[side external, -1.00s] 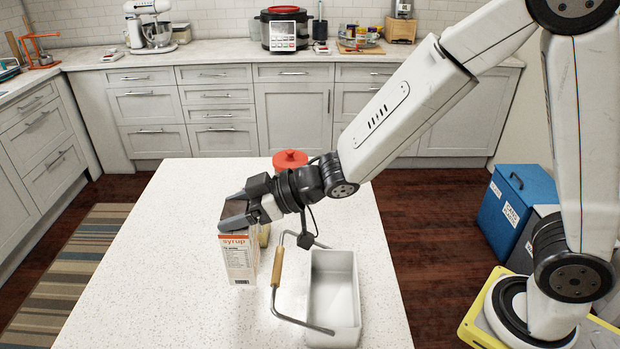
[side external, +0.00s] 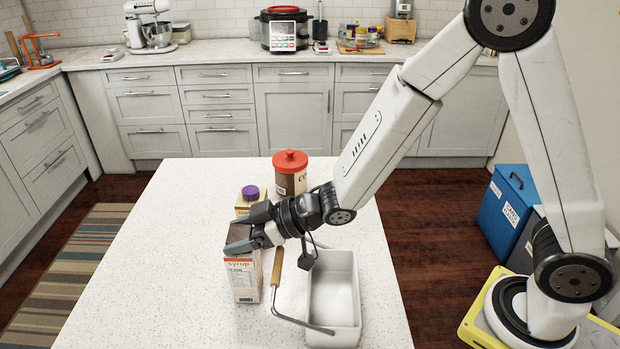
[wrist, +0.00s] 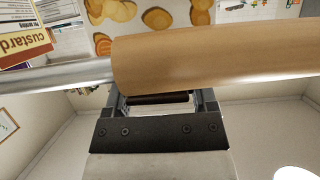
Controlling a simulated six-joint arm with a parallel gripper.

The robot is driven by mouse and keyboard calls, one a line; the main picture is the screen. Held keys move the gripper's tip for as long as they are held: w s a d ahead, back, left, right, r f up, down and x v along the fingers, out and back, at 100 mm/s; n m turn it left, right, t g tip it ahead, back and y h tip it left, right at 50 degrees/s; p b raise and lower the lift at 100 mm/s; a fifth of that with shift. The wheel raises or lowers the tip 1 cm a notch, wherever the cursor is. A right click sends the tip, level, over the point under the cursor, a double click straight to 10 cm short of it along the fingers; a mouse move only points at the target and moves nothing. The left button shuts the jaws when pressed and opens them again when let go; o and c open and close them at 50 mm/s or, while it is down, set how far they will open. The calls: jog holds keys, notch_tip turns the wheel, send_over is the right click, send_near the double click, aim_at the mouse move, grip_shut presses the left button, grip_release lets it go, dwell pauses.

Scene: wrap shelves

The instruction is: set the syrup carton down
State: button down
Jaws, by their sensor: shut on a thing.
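The syrup carton (side external: 243,279) is a brown-topped box with a white and orange label, upright at the left of the caddy in the side external view. My gripper (side external: 240,246) is shut on its upper part, and its fingers hide some of the top. The carton's base is close to the counter top; I cannot tell whether it touches. In the wrist view my gripper (wrist: 155,102) is partly hidden behind a wooden handle grip (wrist: 210,62), which crosses close to the camera.
A white caddy (side external: 346,338) with a wire handle stands right of the carton; its wooden grip (side external: 277,267) is very near my gripper. A purple-capped carton (side external: 243,208) and red-lidded canister (side external: 290,181) stand behind. The custard label (wrist: 25,42) shows in the wrist view. The counter's left front is clear.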

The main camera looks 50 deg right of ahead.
dwell(0.4)
grip_release()
jog(key=shift+f, duration=0.2)
jog(key=shift+r, duration=0.1)
jog(key=shift+r, duration=0.1)
jog(key=shift+v, duration=3.7)
